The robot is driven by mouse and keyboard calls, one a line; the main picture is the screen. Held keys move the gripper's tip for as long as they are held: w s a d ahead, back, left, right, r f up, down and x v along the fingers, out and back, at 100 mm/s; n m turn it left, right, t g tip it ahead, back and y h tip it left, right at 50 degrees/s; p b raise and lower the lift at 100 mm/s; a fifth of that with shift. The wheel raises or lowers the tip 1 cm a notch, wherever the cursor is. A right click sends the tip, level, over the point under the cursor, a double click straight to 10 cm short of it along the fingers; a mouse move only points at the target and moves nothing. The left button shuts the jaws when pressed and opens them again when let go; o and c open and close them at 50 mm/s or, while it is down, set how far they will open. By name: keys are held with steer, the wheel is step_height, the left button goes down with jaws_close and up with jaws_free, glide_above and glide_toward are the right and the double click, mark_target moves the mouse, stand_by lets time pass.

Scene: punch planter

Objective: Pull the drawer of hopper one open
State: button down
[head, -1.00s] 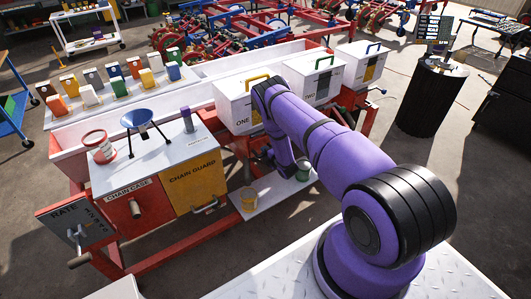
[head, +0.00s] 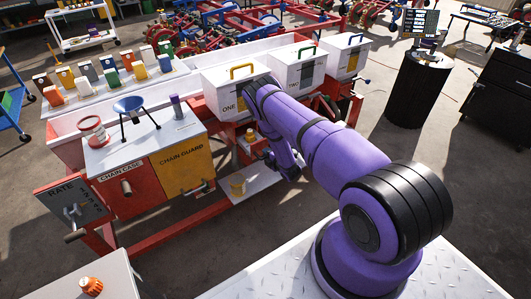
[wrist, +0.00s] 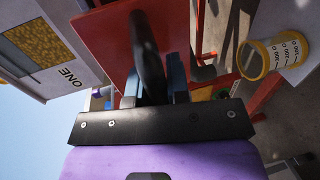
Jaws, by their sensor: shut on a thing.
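Hopper one is a white box (head: 213,86) with a yellow handle and the label ONE, standing on the red frame in the head view. Its labelled side also shows at the left of the wrist view (wrist: 62,50). In the wrist view my gripper (wrist: 153,82) is shut on a dark handle (wrist: 147,45), which runs between its fingers in front of a red panel (wrist: 103,38). I cannot tell how far the drawer stands out. In the head view my arm hides most of the gripper below hopper one.
The chain guard box (head: 183,167) is left of my arm. Hopper two (head: 296,72) stands to the right.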

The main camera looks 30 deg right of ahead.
steer(key=shift+f+v, duration=0.2)
steer(key=shift+v, duration=0.85)
steer(key=shift+f+v, duration=0.25)
steer(key=shift+v, duration=0.8)
steer(key=shift+s, duration=0.1)
steer(key=c, duration=1.1)
jaws_free()
steer(key=v, duration=1)
steer(key=shift+s, duration=0.35)
steer(key=shift+r, duration=0.15)
